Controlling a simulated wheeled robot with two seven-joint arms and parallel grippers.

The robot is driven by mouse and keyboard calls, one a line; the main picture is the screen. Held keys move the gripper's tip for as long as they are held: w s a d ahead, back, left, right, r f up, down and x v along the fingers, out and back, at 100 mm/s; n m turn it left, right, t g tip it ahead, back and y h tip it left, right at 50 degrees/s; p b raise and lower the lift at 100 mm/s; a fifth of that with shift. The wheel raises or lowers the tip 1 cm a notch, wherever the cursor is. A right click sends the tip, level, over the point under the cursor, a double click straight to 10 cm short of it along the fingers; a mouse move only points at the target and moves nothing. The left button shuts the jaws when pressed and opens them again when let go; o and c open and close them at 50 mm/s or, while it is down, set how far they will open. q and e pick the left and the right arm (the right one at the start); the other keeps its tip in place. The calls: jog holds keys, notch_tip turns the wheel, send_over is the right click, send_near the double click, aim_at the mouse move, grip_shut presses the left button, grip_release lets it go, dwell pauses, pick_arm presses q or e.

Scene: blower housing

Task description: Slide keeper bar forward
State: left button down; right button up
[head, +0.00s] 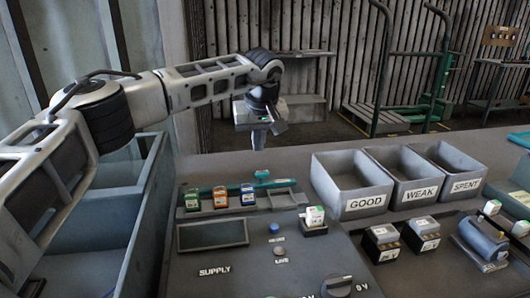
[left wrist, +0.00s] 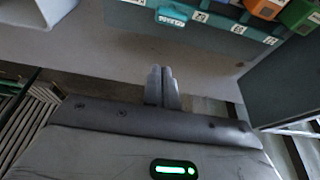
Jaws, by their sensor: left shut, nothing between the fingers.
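The teal keeper bar (head: 268,183) lies along the back of the grey supply panel, behind a row of small coloured blocks. A raised teal tab (head: 262,174) stands on it. In the left wrist view the tab (left wrist: 171,19) shows at the top, with the bar (left wrist: 232,26) running off to the right. My left gripper (head: 258,142) is above and behind the bar, apart from it. Its fingers (left wrist: 161,72) are together and empty, pointing toward the tab with a gap between. My right gripper is not in view.
Green, orange and blue blocks (head: 220,197) stand in the row beside the bar. Bins labelled GOOD (head: 365,204), WEAK (head: 421,194) and SPENT (head: 466,186) stand to the right.

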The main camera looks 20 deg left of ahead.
pick_arm(q)
jog(key=v, duration=0.5)
jog(key=shift+s+d+r, duration=0.1)
jog(key=shift+s+r, duration=0.05)
jog(key=shift+r, duration=0.15)
